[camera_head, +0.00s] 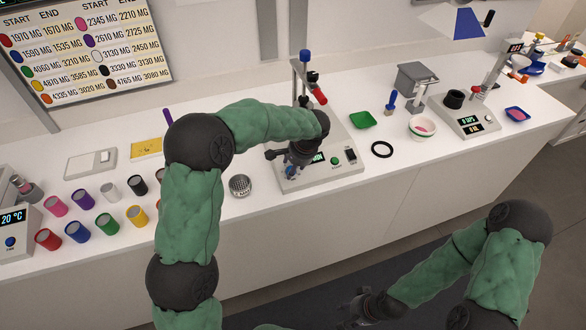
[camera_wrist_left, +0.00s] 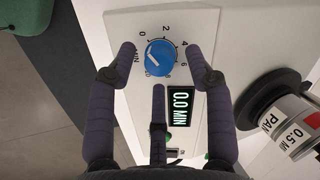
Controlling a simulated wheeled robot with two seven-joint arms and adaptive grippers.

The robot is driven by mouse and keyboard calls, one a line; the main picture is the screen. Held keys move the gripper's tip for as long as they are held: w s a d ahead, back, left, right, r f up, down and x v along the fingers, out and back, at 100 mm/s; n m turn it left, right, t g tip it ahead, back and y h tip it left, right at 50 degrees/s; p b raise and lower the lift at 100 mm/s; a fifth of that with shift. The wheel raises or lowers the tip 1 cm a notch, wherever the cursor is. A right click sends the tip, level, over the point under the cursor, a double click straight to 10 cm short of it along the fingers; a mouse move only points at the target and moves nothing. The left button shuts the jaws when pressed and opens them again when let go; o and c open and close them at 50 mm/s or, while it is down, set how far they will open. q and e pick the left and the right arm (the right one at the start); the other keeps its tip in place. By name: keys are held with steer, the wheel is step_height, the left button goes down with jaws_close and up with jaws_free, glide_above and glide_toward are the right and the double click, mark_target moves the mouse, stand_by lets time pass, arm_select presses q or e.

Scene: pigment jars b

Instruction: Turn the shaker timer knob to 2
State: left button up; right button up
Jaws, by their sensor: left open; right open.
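The shaker (camera_head: 318,178) is a white box on the bench with a lit display and a green button. Its blue timer knob (camera_wrist_left: 159,58) shows in the left wrist view, with a white pointer line toward the upper left, roughly the 0 side. The 2 is at the top of the dial. The display (camera_wrist_left: 181,107) beside it reads 0.0 MIN. My left gripper (camera_head: 296,158) is over the shaker's front left, its fingers open and spread around the knob; contact cannot be told. My right gripper (camera_head: 372,306) is open and empty, low in front of the bench.
A tall stand with a red clamp (camera_head: 318,95) rises behind the shaker. Coloured jars (camera_head: 78,231) fill the left bench.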

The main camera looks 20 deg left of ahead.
arm_select(q)
steer(key=shift+w+a+f, duration=0.1)
steer(key=shift+f, duration=0.35)
jaws_close()
steer(key=shift+r, duration=0.15)
steer(key=shift+m+p, duration=0.5)
steer(key=shift+m, duration=0.2)
steer(key=m+p, duration=0.1)
steer(key=m, duration=0.2)
steer(key=shift+t+y, duration=0.3)
steer(key=m+p, duration=0.2)
steer(key=m, duration=0.3)
steer(key=shift+t, duration=0.3)
steer(key=shift+m, duration=0.3)
